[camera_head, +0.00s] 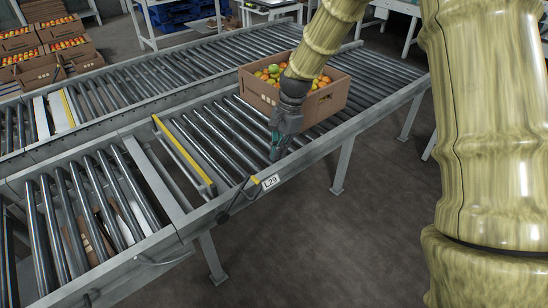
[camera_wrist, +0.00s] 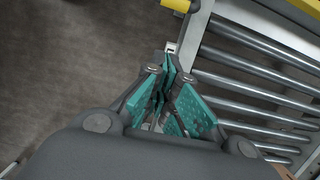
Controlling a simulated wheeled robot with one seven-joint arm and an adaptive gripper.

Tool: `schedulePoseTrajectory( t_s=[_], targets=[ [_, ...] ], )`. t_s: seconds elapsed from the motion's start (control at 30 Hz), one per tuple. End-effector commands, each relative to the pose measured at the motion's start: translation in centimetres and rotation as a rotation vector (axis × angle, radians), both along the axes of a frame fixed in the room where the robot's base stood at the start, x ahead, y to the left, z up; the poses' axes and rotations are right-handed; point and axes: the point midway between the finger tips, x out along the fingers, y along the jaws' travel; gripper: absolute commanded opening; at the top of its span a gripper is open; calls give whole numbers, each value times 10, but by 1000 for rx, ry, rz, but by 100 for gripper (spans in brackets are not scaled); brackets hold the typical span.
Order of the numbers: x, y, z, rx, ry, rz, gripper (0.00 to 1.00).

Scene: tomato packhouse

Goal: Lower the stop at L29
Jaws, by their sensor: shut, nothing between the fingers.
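The L29 label (camera_head: 270,181) is a white tag on the near side rail of the front roller conveyor. A yellow-edged stop bar (camera_head: 184,155) lies across that lane and appears to stand above the rollers. A dark lever (camera_head: 237,200) sits on the rail's outer side, left of the label, with a yellow piece (camera_head: 255,180) beside it. My gripper (camera_head: 275,154) points down near the rail, above and right of the label, apart from the lever. In the wrist view my teal fingers (camera_wrist: 165,92) are together and empty. A yellow end (camera_wrist: 176,5) shows at the top.
A cardboard crate (camera_head: 325,105) of tomatoes stands on the rollers behind my gripper. A second roller lane with its own yellow-edged bar (camera_head: 68,107) runs behind. Stacked tomato crates (camera_head: 70,48) are at the back left. The floor (camera_head: 300,240) in front of the rail is clear.

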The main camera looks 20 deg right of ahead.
Motion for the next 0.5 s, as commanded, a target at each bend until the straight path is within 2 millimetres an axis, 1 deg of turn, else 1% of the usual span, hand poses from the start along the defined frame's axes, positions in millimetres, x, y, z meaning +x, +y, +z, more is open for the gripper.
schedulePoseTrajectory(
  t_s=[0.03,0.2,0.5],
  targets=[
    [-1,2,-9,0,2,1,0],
    [-4,8,-37,0,2,1,0],
    [-7,18,-77,0,1,0,0]
  ],
)
